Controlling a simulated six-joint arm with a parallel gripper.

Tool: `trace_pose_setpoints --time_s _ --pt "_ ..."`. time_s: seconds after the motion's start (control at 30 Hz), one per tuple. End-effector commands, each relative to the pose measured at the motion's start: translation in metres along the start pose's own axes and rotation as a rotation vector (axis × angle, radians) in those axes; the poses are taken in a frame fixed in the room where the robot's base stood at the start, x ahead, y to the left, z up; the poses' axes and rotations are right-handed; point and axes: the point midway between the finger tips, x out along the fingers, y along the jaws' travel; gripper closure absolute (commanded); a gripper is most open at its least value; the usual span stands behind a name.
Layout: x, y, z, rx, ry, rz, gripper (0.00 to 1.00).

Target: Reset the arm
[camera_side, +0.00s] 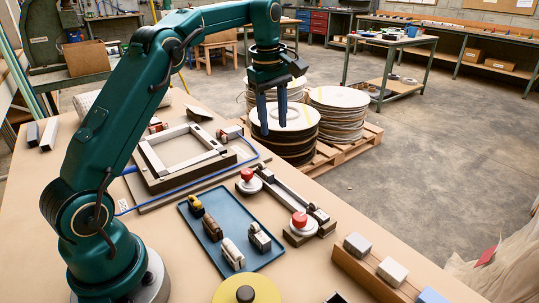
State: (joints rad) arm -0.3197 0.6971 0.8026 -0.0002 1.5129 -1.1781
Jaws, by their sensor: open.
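My green arm rises from the left side of the bench and bends over to the right. My gripper (272,118) hangs with its fingers pointing down, well above the bench. Its fingers are apart and nothing is between them. In the picture it lies in front of the stacks of round discs, above and beyond the red knobs.
A blue tray (208,243) holds several small parts. A square frame fixture (152,158) sits behind it. A rail with red knobs (299,219) is at right. Blocks (391,271) stand on the front-right ledge. Disc stacks (338,97) rest on a floor pallet.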

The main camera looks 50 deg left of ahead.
Motion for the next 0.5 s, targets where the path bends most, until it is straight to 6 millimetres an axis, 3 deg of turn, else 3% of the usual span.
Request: trace_pose_setpoints --time_s 0.03,0.2,0.5 --pt "-0.019 -0.003 0.010 0.031 0.009 0.031 0.55" --pt "-0.062 -0.023 0.040 0.171 0.032 0.105 0.55" --pt "-0.102 -0.081 0.087 0.503 0.086 0.225 0.55"
